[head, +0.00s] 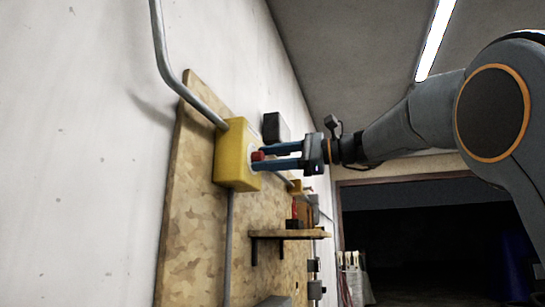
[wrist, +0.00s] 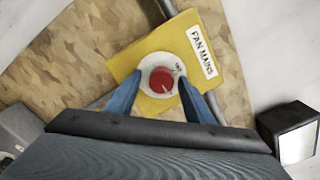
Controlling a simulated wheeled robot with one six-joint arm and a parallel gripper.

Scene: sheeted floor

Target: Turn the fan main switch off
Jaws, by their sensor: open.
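The fan main switch is a yellow box (head: 236,153) on a wooden board on the left wall in the head view. In the wrist view the yellow box (wrist: 140,64) bears a white label reading "FAN MAINS" (wrist: 201,51). A red knob (wrist: 161,80) sits on a round white plate on its front; the knob also shows in the head view (head: 258,156). My gripper (head: 265,157) is open, with its blue fingers on either side of the knob. In the wrist view the fingertips (wrist: 160,92) flank the knob; whether they touch it I cannot tell.
Grey conduit (head: 176,84) runs into the box from above and below. A dark grey box (head: 276,126) is on the board beyond it. A small wooden shelf (head: 290,234) juts from the board lower down. Open room lies to the right of the wall.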

